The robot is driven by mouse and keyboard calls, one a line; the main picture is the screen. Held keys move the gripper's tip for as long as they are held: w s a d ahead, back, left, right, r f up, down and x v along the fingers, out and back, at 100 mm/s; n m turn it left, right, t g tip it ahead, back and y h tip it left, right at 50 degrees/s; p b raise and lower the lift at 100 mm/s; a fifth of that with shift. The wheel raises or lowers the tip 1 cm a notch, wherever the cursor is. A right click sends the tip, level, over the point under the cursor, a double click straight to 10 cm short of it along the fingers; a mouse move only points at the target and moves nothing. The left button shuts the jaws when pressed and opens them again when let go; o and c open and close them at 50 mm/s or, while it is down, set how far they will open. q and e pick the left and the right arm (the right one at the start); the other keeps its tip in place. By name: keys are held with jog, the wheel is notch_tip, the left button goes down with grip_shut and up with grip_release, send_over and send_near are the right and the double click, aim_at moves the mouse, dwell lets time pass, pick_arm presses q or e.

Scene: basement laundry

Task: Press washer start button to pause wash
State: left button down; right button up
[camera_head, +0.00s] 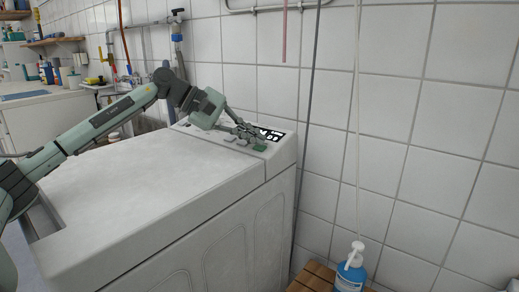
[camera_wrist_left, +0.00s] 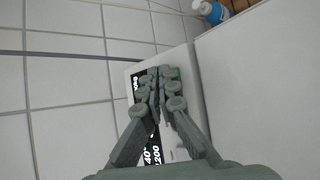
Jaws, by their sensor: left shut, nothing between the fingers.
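The white washer (camera_head: 140,180) fills the middle of the head view, with its raised control panel (camera_head: 284,146) at the far right end against the tiled wall. A green button (camera_head: 260,148) sits at the panel's near right corner, beside a dark display with white characters (camera_head: 270,134). My left gripper (camera_head: 250,134) is shut and empty, with its fingertips over the panel close to the green button. In the left wrist view the shut fingers (camera_wrist_left: 160,75) cover part of the display, and a bit of green (camera_wrist_left: 176,73) shows beside the tips. I cannot tell whether they touch it.
A blue pump bottle (camera_head: 350,274) stands on a wooden slatted surface (camera_head: 314,276) to the right of the washer. A tiled wall (camera_head: 390,120) with hanging hoses is close behind the panel. The washer's top is clear. Shelves with bottles are at far left.

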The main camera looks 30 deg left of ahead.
pick_arm(q)
jog(key=shift+w+d+f+b, duration=0.1)
jog(key=shift+d+f+b, duration=0.25)
jog(key=shift+f+b, duration=0.3)
dwell(1.2)
jog(key=shift+s+r+p, duration=0.25)
jog(key=shift+r+p, duration=0.1)
jog(key=shift+r, duration=0.3)
jog(key=shift+r, duration=0.15)
jog(key=shift+r+p, duration=0.6)
jog(key=shift+r, duration=0.2)
jog(key=shift+s+a+r+p, duration=0.1)
jog(key=shift+s+r+p, duration=0.2)
jog(key=shift+r, duration=0.45)
jog(key=shift+s+a+r+p, duration=0.15)
jog(key=shift+r+p, duration=0.2)
jog(key=shift+r, duration=0.35)
jog(key=shift+s, duration=0.1)
